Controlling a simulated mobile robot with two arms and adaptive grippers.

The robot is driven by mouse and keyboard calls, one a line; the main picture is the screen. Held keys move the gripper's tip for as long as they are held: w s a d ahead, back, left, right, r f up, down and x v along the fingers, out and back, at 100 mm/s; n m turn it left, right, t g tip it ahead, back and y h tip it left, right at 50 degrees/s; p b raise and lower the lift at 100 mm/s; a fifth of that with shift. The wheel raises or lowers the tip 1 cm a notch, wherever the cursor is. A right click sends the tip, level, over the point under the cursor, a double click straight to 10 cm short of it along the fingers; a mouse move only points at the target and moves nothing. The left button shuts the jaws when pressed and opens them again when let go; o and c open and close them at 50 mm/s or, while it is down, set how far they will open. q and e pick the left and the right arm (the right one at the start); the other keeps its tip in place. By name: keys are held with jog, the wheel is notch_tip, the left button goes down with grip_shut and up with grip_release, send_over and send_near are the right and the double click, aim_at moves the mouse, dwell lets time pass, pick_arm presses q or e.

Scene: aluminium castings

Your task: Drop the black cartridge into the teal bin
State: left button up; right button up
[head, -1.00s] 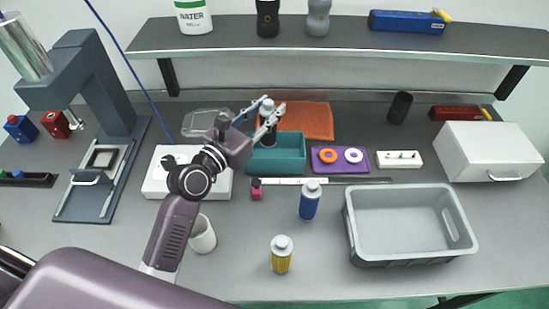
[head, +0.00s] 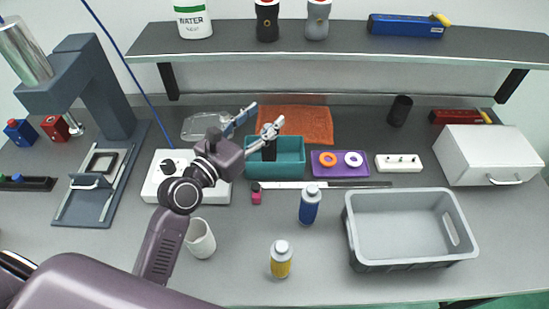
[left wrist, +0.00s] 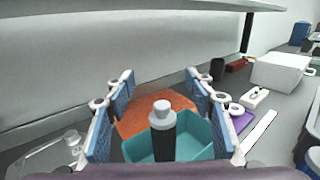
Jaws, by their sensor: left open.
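The black cartridge (head: 269,151), with a grey cap, is upright within the teal bin (head: 290,168). Its base is hidden by the bin's front wall, so I cannot tell whether it touches the floor. In the left wrist view the cartridge (left wrist: 163,140) shows between the spread blue-padded fingers, apart from both, with the teal bin (left wrist: 196,140) around it. My left gripper (head: 256,117) is open and empty above the bin; one finger partly covers the cartridge's cap in the head view. My right gripper is not in view.
An orange cloth (head: 310,122) lies behind the bin, and a purple tray with rings (head: 326,169) is right of it. A white box with a knob (head: 150,190) is left. A blue bottle (head: 309,207) and grey crate (head: 352,235) stand in front.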

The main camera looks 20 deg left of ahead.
pick_arm(q)
jog(key=v, duration=0.9)
jog(key=shift+s, duration=0.3)
jog(key=shift+a, duration=0.1)
